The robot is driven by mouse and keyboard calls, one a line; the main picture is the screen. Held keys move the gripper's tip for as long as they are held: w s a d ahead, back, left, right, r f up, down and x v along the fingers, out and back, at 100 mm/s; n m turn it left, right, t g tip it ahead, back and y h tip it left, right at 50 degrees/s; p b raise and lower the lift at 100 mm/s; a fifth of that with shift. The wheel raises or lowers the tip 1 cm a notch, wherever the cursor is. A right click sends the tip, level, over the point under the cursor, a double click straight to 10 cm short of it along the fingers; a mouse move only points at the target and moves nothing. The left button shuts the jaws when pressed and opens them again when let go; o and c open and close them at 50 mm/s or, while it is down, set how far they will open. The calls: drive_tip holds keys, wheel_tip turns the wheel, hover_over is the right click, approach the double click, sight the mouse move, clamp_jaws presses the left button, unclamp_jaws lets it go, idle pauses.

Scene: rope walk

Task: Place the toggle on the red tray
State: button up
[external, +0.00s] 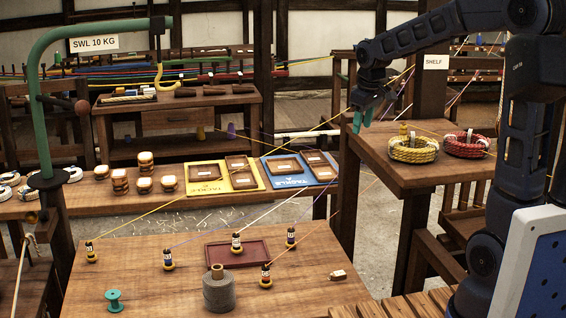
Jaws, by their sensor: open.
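A small wooden piece with a pale end, which looks like the toggle (337,275), lies on the front wooden table near its right edge. The red tray (262,251) lies flat near the middle of that table, to the left of the toggle. My gripper (363,120), with teal fingers, is open and appears empty. It is high up at the left edge of the shelf table, well above and apart from the toggle.
Several banded pegs (168,261) with taut cords stand on the front table (140,285). A grey cone (218,294) and a green spool (114,301) stand at its front. Yellow (408,151) and red (466,146) rope coils sit on the right shelf table. A green hook stand (40,120) rises at left.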

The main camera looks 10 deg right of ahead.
drive_tip(key=s+d+r, duration=0.1)
drive_tip(key=s+d, duration=0.1)
drive_tip(key=s+d+m, duration=0.1)
drive_tip(key=s+d, duration=0.1)
drive_tip(key=s+d+r+m, duration=0.1)
drive_tip(key=s+d, duration=0.1)
drive_tip(key=d, duration=0.1)
drive_tip(key=shift+s+r+t, duration=0.25)
drive_tip(key=shift+r+t, duration=0.05)
drive_tip(key=s+d+f+m, duration=0.1)
drive_tip(key=s+d+m, duration=0.1)
drive_tip(key=s+d, duration=0.3)
drive_tip(key=s+d+f+m+t, duration=0.1)
drive_tip(key=s+d+m, duration=0.2)
drive_tip(key=s, duration=1)
drive_tip(key=d, duration=0.3)
drive_tip(key=shift+m+t, duration=0.3)
